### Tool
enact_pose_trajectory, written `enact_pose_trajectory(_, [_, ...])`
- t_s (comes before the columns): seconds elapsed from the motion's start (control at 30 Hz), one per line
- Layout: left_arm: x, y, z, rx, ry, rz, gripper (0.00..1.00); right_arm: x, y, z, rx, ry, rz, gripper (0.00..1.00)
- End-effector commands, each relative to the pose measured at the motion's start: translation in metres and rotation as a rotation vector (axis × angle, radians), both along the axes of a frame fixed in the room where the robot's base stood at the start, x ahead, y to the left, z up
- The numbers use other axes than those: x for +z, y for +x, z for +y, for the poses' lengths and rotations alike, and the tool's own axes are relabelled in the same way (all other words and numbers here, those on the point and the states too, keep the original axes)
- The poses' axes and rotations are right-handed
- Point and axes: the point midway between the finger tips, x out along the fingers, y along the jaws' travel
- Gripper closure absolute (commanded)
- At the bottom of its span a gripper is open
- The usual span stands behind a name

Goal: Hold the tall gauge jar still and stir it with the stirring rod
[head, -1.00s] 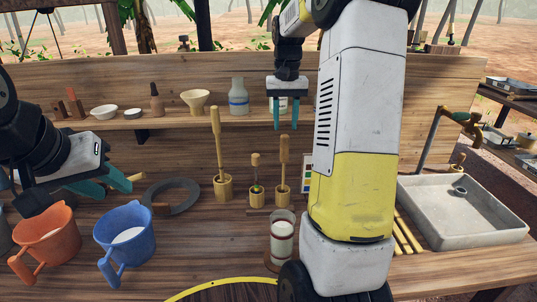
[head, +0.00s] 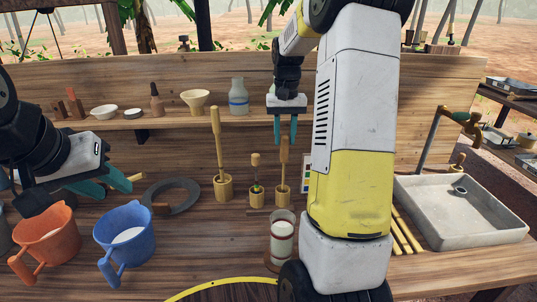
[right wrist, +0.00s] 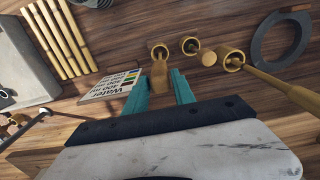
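The tall gauge jar (head: 282,238) stands upright on the bench, clear with white liquid and red bands. Several wooden tools stand in bamboo holders behind it; I cannot tell for certain which is the stirring rod. My right gripper (head: 286,138) is open, pointing down at the top of the right-hand wooden tool (head: 283,162). In the right wrist view that tool (right wrist: 160,76) shows between the teal fingers (right wrist: 158,84); contact is not visible. My left gripper (head: 110,186) is open and empty, left of the jar, above the blue jug.
A blue jug (head: 125,232) and an orange jug (head: 44,240) stand front left. A dark ring (head: 182,205) lies near the holders. A grey basin (head: 440,238) and bamboo sticks (head: 407,232) are at right. My right arm covers the bench right of the jar.

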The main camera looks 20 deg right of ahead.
Motion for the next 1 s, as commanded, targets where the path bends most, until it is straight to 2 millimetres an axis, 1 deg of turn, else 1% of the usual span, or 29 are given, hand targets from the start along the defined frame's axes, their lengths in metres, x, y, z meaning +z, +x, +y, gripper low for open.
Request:
enact_pose_trajectory(0.03, [0.000,0.000,0.000,0.000,0.000,0.000,0.64,0.000,0.000,0.000,0.000,0.000,0.000,0.81])
enact_pose_trajectory(0.1, [0.000,0.000,0.000,0.000,0.000,0.000,0.64,0.000,0.000,0.000,0.000,0.000,0.000,0.95])
enact_pose_trajectory(0.13, [0.000,0.000,0.000,0.000,0.000,0.000,0.64,0.000,0.000,0.000,0.000,0.000,0.000,0.99])
enact_pose_trajectory(0.37, [0.000,0.000,0.000,0.000,0.000,0.000,0.64,0.002,0.000,0.000,0.000,0.000,0.000,0.99])
enact_pose_trajectory(0.73, [0.000,0.000,0.000,0.000,0.000,0.000,0.64,0.012,0.000,0.000,0.001,0.000,-0.001,0.99])
enact_pose_trajectory(1.0, [0.000,0.000,0.000,0.000,0.000,0.000,0.64,0.012,0.000,0.000,0.000,0.000,0.000,0.99])
